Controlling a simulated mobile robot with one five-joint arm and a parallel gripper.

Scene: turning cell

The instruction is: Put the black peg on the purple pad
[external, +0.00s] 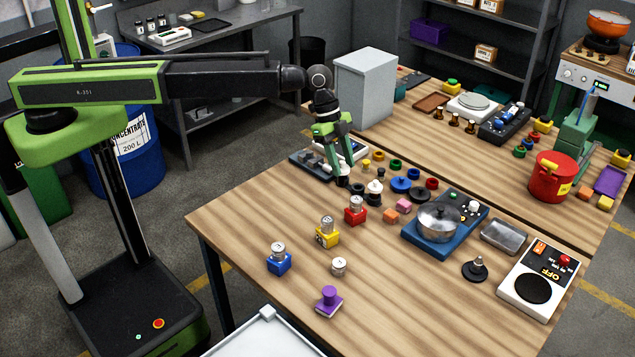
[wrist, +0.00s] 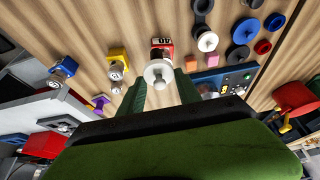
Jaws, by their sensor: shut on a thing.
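My gripper (external: 340,172) hangs over the far left part of the table, fingers down. In the wrist view its fingers (wrist: 160,88) are closed on a pale, round-headed peg (wrist: 158,74). In the external view, dark shows just below the fingertips, so I cannot tell whether this is the black peg. A purple pad-like block (external: 328,302), with a purple round piece on top, is at the near edge, well apart from my gripper. It also shows left of the fingers in the wrist view (wrist: 100,103).
Red (external: 355,216), yellow (external: 327,238) and blue (external: 279,266) blocks bearing metal cylinders stand between my gripper and the near edge. A white-topped peg (external: 375,187) and several rings are close by. A blue base with a pot (external: 437,220) stands right. The near left tabletop is clear.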

